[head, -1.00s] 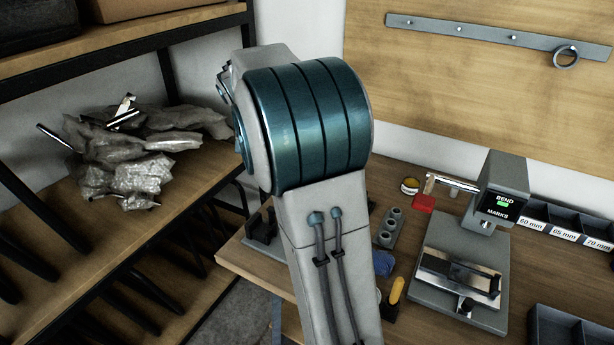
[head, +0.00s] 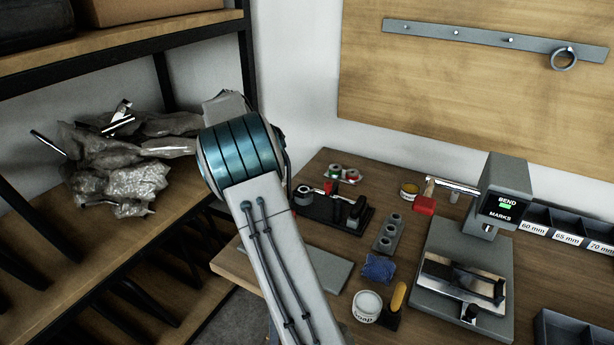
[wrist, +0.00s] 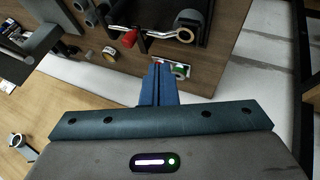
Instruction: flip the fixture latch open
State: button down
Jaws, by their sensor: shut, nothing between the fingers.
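The black fixture (head: 318,212) stands on the back left of the workbench. A silver bar (head: 343,197), apparently its latch, lies across the top. The head view does not show my gripper, only my arm.
Small cans (head: 343,174) stand behind the fixture. A grey plate (head: 320,268) lies in front. Shelving (head: 120,250) borders the left.

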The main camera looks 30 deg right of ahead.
jog(key=s+d+f+p, duration=0.1)
jog(key=s+d+f, duration=0.3)
jog(key=d+f, duration=0.3)
jog(key=shift+s+d+f, duration=0.15)
jog(key=shift+d+f, duration=0.25)
jog(key=shift+d, duration=0.25)
jog(key=shift+s+a+f+b, duration=0.1)
jog(key=shift+s+b, duration=0.05)
jog(key=shift+b, duration=0.25)
